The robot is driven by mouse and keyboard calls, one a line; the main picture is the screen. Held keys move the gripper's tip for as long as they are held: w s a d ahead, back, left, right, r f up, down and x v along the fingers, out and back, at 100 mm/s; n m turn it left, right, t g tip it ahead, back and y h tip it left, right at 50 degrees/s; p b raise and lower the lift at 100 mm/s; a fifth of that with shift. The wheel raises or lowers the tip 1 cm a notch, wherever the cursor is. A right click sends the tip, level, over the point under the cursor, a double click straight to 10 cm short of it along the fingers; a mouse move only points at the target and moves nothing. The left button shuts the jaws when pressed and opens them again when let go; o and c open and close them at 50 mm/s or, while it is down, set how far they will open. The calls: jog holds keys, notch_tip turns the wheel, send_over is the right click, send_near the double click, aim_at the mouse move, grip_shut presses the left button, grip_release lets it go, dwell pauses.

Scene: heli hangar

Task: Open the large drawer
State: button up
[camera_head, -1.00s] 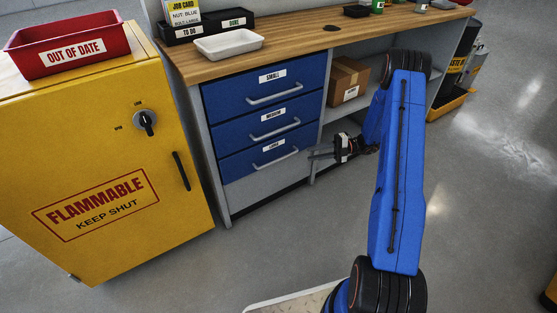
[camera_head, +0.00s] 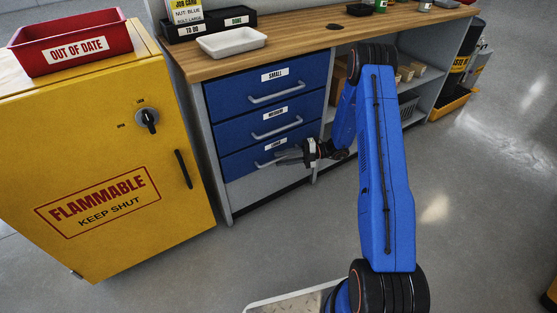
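The large drawer (camera_head: 240,164) is the lowest of three blue drawers under the wooden bench top, and it looks shut. Its grey bar handle (camera_head: 263,163) shows only at its left part. My gripper (camera_head: 283,157) is in front of the right part of this drawer and covers some of the handle and label. Its fingers point left towards the handle. I cannot tell whether they touch the handle or are apart from it, nor whether they are open or shut.
The medium drawer (camera_head: 235,132) and small drawer (camera_head: 230,94) above are shut. A yellow flammable cabinet (camera_head: 110,150) stands close on the left, with a red bin (camera_head: 100,30) on top. Open shelves (camera_head: 428,85) are on the right. The floor (camera_head: 290,235) in front is clear.

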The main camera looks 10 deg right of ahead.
jog(key=shift+a+f, duration=0.1)
jog(key=shift+a, duration=0.9)
grip_shut()
jog(key=s+d, duration=0.4)
jog(key=s, duration=0.8)
jog(key=s+d, duration=0.4)
jog(key=s, duration=0.8)
jog(key=shift+s+d, duration=0.15)
jog(key=shift+s, duration=0.25)
grip_release()
